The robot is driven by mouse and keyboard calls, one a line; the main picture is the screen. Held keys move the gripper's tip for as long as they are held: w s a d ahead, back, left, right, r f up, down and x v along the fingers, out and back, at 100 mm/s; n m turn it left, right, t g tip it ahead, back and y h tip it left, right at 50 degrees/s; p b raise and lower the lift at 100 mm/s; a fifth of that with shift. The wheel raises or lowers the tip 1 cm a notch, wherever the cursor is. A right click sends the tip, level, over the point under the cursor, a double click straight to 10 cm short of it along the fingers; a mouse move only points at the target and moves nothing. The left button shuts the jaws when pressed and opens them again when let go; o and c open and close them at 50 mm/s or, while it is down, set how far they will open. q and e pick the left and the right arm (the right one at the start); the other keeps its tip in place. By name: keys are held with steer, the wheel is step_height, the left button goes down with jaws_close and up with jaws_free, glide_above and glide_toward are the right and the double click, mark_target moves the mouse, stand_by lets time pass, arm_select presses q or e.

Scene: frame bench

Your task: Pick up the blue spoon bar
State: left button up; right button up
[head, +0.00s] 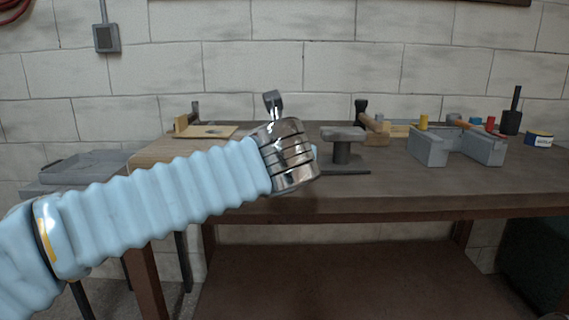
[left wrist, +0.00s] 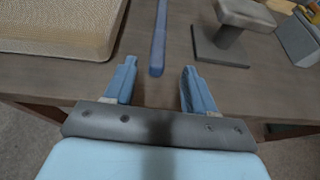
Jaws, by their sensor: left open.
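The blue spoon bar (left wrist: 160,38) is a long, narrow blue bar lying on the brown workbench (left wrist: 150,92) in the left wrist view. Its near end is close to the gap between my left fingertips. My left gripper (left wrist: 158,78) is open and empty, with its two blue fingers on either side of the bar's line. The fingers look apart from the bar. In the head view my left wrist hides most of the spot where the bar lies. My right gripper is in neither view.
A grey anvil-like stand (head: 343,145) stands right of the bar. A tan padded board (left wrist: 60,28) lies to the left. Grey blocks (head: 430,149), a hammer (head: 372,123) and a labelled can (head: 540,139) are further right. The bench's front right is clear.

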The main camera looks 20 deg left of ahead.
arm_select(q)
steer(key=x, duration=1.1)
steer(key=shift+a+r, duration=0.1)
jaws_close()
